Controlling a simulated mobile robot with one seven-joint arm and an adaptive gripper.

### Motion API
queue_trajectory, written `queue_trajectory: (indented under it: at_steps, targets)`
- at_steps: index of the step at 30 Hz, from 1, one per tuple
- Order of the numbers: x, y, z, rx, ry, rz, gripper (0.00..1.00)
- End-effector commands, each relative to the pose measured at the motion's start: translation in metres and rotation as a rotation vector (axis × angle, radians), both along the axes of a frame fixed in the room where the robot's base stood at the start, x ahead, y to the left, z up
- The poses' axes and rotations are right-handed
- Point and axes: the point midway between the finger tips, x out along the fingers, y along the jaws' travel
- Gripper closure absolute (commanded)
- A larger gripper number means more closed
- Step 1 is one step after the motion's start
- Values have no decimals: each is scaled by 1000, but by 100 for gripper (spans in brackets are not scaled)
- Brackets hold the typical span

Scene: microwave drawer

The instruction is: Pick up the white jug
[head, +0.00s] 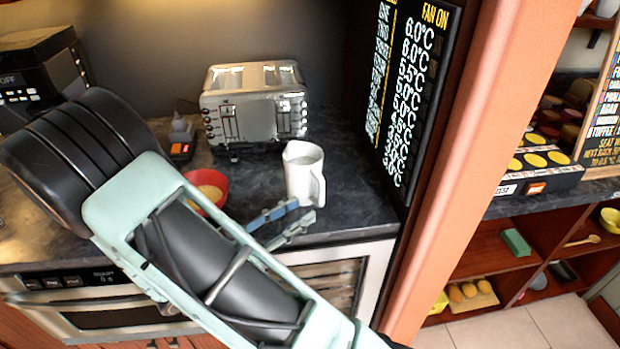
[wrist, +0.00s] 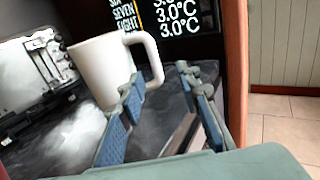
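The white jug (head: 303,172) stands upright on the dark countertop, in front of the toaster's right side in the head view. In the wrist view the jug (wrist: 101,68) is at upper left, with its handle pointing right. My gripper (head: 300,218) is in front of the jug at its lower side in the head view. In the wrist view my gripper (wrist: 160,82) is open, its two blue-padded fingers apart with nothing held between them. The left finger overlaps the jug's lower right edge and the handle's lower end; I cannot tell whether it touches.
A chrome toaster (head: 254,104) stands behind the jug. A red bowl (head: 207,188) is to the left, partly hidden by my arm. A black menu board (head: 412,85) and an orange post (head: 470,150) bound the counter at right. An oven (head: 110,305) is below.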

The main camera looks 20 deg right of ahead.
Motion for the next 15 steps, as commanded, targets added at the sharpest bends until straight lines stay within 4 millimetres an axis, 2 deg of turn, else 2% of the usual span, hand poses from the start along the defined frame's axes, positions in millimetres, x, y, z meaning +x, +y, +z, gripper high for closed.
queue_trajectory:
  at_steps: [3, 10, 15]
  targets:
    - [4, -18, 0, 0, 1, -4, 69]
    - [11, -35, -2, 1, -1, -4, 69]
    - [23, -58, -7, 1, -1, -7, 69]
